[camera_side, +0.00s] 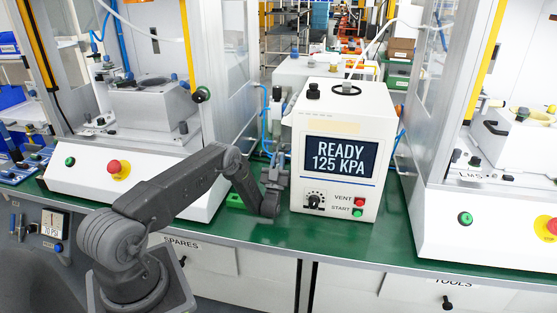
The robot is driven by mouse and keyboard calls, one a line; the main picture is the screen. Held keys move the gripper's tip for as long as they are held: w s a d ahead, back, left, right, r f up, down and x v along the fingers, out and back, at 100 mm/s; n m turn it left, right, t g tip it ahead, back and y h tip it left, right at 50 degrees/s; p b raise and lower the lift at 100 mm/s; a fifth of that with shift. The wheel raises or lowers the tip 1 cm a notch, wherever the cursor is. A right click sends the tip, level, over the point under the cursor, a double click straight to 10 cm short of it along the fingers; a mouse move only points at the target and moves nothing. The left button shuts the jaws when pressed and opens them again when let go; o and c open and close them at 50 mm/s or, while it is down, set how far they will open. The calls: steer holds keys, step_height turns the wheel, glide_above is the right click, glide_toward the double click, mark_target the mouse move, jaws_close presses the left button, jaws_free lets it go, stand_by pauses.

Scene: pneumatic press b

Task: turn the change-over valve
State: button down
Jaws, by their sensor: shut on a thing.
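My gripper (273,176) is at the left side of the white control unit, low over the green bench. It is shut on a small part there, which looks like the change-over valve (281,156), where blue tubing runs. The gripper hides most of the valve, so I cannot tell which way its handle points. The control unit (298,160) has a screen (340,157) reading "READY 125 KPA". Below the screen are a black knob (314,200), a red VENT button (359,201) and a green START button (357,212).
A white press station with a red stop button (119,169) stands at left, another with a stop button (551,226) at right. The green bench top (330,236) is clear in front of the control unit.

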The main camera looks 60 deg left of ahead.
steer(key=c, duration=1.1)
jaws_free()
steer(key=shift+r, duration=0.1)
